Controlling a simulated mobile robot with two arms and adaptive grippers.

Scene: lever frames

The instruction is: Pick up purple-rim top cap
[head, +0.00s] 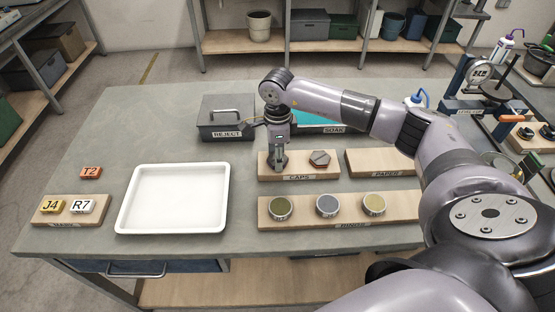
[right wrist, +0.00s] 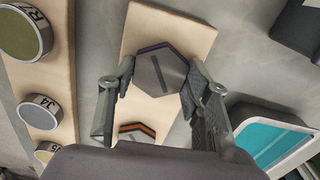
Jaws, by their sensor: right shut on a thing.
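The purple-rim top cap (right wrist: 160,72) is a grey hexagon with a dark slot across its face and purple on its edge. My right gripper (right wrist: 158,80) has a finger on each side of it and is shut on it. In the head view my right gripper (head: 280,162) points down at the left end of the CAPS board (head: 300,178) and hides the cap. I cannot tell whether the cap is clear of the board. My left gripper is not in view.
An orange-rim cap (head: 319,159) sits beside my right gripper on the same board. In front, a board holds three round tins (head: 327,206). A white tray (head: 173,198) lies left, and a grey REJECT box (head: 226,118) and teal SOAK tray (head: 322,118) stand behind.

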